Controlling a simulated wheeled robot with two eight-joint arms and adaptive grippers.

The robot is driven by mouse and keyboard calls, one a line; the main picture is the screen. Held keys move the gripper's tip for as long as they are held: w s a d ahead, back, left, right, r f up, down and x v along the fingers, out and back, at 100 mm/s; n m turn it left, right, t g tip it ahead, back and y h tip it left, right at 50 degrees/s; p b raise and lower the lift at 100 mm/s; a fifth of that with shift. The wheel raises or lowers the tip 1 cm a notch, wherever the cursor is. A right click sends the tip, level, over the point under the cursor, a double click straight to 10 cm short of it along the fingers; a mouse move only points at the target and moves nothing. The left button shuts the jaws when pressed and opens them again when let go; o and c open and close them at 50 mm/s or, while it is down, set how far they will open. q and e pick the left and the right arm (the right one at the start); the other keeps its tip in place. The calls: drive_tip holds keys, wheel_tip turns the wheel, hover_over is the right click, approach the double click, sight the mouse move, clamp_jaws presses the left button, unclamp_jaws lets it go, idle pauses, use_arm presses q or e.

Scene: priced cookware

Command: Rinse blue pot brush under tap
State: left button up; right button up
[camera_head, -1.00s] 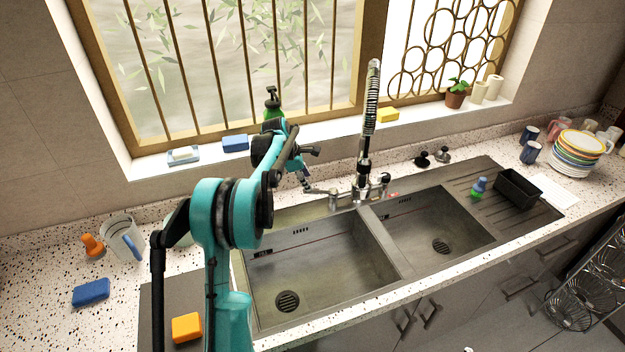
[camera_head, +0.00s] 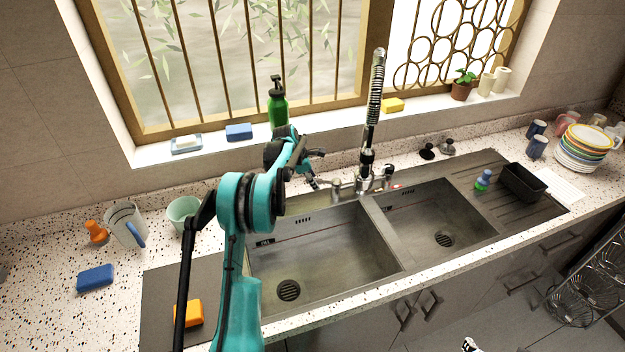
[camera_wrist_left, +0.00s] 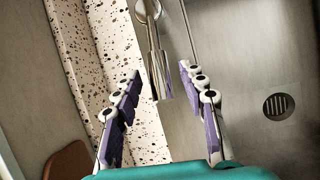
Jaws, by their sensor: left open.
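A small blue-and-green brush-like thing (camera_head: 483,181), the only match I see for the blue pot brush, stands on the ribbed drainboard right of the sink. The tap (camera_head: 366,180) with its tall spring hose rises behind the two basins. My left gripper (camera_head: 317,169) is open beside the tap's left side, above the back rim. In the left wrist view, a metal tap part (camera_wrist_left: 158,68) lies between the open fingers (camera_wrist_left: 160,72), with no visible contact. A small black-and-white piece at the bottom edge of the head view may be my right gripper (camera_head: 470,345); its jaws cannot be made out.
The left basin (camera_head: 330,250) and right basin (camera_head: 430,220) are empty. A black caddy (camera_head: 522,183) stands right of the brush. A green soap bottle (camera_head: 278,105) is on the sill. A jug (camera_head: 124,224), green cup (camera_head: 183,212) and sponges stand left.

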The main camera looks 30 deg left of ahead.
use_arm(q)
clamp_jaws()
drive_tip(key=d+n, duration=0.1)
drive_tip(key=s+d+n+y+b, duration=0.1)
drive_tip(key=n, duration=0.1)
drive_tip(key=shift+s+d, duration=0.2)
drive_tip(key=shift+d, duration=0.05)
unclamp_jaws()
